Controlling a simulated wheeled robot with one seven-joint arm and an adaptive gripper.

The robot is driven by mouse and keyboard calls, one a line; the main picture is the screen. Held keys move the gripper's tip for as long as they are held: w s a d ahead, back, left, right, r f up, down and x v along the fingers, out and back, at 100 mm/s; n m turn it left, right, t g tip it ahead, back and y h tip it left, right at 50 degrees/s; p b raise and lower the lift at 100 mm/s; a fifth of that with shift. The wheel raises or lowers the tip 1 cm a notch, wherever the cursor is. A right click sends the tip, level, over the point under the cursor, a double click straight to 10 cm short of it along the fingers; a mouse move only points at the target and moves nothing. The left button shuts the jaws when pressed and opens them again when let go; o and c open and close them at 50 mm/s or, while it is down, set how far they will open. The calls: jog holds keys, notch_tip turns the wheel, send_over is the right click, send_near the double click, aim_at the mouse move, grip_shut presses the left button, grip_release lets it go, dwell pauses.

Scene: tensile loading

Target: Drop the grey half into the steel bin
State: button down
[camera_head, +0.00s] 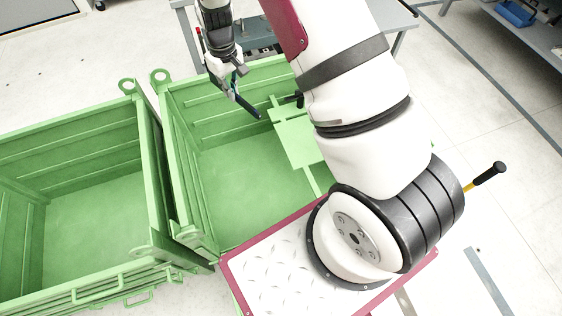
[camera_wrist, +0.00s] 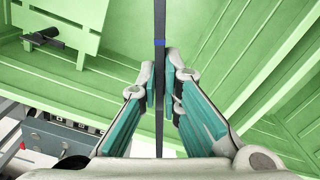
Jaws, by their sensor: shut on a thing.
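My gripper (camera_head: 234,84) is over the right-hand green bin (camera_head: 235,200) in the head view. In the wrist view its two teal-padded fingers (camera_wrist: 161,88) are shut on a thin dark grey strip (camera_wrist: 160,25), the grey half, with a blue band on it. The strip (camera_head: 248,107) hangs slanting down over the inside of this bin in the head view. A second green bin (camera_head: 95,205) stands directly to its left. Both bins look empty where their floors show. My arm hides part of the right-hand bin.
A flat green panel (camera_head: 298,140) with a black-ended part sits at the right-hand bin's right side. A grey table (camera_head: 185,12) stands behind the bins. A yellow handle with a black grip (camera_head: 489,173) is at right. Open floor lies further right.

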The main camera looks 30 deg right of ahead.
jog(key=shift+w+f, duration=0.2)
jog(key=shift+w, duration=0.05)
jog(key=shift+f+b, duration=0.15)
jog(key=shift+b, duration=0.15)
notch_tip(320, 180, down, 6)
jog(key=shift+s+r+b, duration=0.1)
jog(key=shift+r+b, duration=0.1)
jog(key=shift+b, duration=1.05)
jog(key=c, duration=1.7)
grip_release()
notch_tip(320, 180, up, 12)
